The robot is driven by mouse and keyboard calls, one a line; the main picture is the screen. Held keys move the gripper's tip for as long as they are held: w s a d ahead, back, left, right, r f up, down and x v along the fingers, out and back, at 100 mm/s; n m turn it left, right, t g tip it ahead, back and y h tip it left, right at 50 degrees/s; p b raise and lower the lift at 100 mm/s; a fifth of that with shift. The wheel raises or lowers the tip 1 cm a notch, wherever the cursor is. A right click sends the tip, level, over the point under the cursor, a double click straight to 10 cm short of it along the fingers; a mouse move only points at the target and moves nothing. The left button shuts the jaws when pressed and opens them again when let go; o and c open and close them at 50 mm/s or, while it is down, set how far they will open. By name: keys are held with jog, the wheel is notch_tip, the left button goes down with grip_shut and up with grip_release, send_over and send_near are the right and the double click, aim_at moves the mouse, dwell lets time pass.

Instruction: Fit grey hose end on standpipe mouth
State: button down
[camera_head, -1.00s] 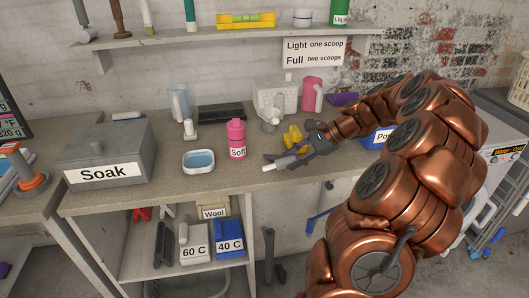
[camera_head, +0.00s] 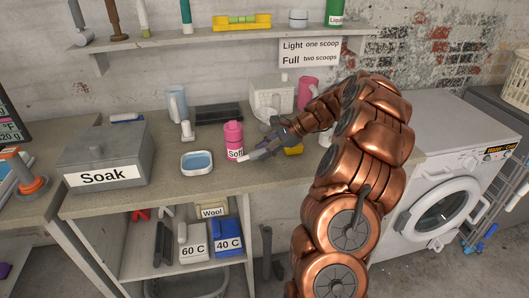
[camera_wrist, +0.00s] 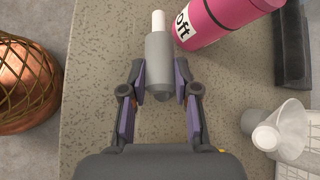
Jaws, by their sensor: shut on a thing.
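In the wrist view my gripper (camera_wrist: 160,93) is shut on the grey hose end (camera_wrist: 160,60), a short grey cylinder with a narrower white tip pointing away from the palm. No length of hose shows behind it. In the head view my gripper (camera_head: 274,142) holds it above the counter, just right of the pink Soft bottle (camera_head: 233,141); the wrist view cannot settle whether they touch. A dark grey upright pipe (camera_head: 267,252) stands below the counter's right end and may be the standpipe; its mouth is not clear.
The counter (camera_head: 135,205) holds a grey Soak box (camera_head: 105,160), a blue-filled dish (camera_head: 197,162) and a white funnel-like piece (camera_wrist: 280,127) at right in the wrist view. A washing machine (camera_head: 450,150) stands right of my arm.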

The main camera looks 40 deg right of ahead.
jog(key=shift+f+p, duration=0.4)
jog(key=shift+f, duration=0.3)
jog(key=shift+f, duration=0.2)
jog(key=c, duration=0.9)
grip_release()
jog(key=shift+o, duration=0.2)
jog(key=shift+f+b, duration=0.1)
jog(key=shift+b, duration=0.35)
